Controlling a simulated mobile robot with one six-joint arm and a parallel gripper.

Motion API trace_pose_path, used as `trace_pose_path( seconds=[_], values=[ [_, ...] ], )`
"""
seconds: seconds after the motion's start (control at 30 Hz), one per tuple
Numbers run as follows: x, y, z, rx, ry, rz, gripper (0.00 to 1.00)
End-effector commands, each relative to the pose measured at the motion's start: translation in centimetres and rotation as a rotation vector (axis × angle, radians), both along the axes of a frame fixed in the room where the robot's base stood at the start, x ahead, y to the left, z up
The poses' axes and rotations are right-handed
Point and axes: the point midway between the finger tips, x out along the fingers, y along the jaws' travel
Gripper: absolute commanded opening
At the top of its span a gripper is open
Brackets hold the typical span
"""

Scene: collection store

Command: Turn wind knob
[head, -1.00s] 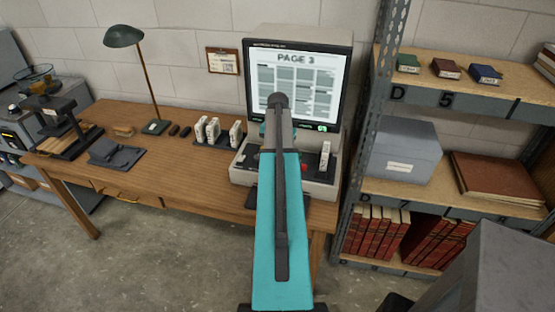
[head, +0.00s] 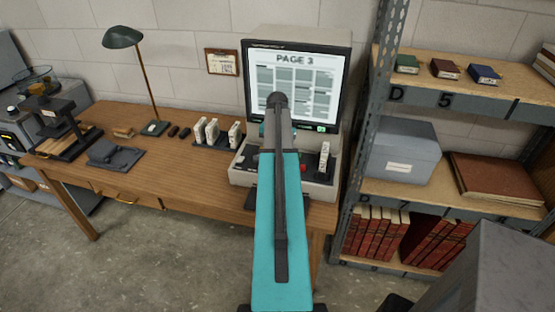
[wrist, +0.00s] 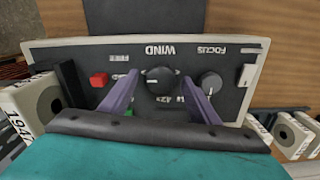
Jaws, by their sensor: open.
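The black round WIND knob (wrist: 161,80) is in the middle of the reader's control panel in the wrist view, with a pale pointer mark. Its label reads upside down. My gripper (wrist: 160,84) is open, with one purple finger on each side of the knob. I cannot tell whether the fingers touch it. In the head view my teal arm covers the knob and the gripper. The reader's screen (head: 292,85) shows a page headed PAGE 3.
The FOCUS knob (wrist: 209,85) is beside the right finger, and a red button (wrist: 99,80) lies left of the left finger. A white film box (head: 324,158) stands on the reader's right side. A metal shelf post (head: 371,120) rises close to the right.

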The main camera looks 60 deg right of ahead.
Motion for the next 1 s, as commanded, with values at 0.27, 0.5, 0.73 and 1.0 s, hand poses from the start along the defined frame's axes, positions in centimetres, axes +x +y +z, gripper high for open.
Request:
trace_pose_path(
  seconds=[0.27, 0.5, 0.73, 1.0],
  values=[
    [0.0, 0.0, 2.1, -0.002, -0.001, 0.0, 0.56],
    [0.0, -0.1, 4.8, -0.003, -0.001, 0.0, 0.56],
    [0.0, -0.1, 7.5, -0.003, 0.0, 0.0, 0.56],
    [0.0, -0.1, 10.6, -0.004, -0.001, -0.001, 0.56]
  ],
)
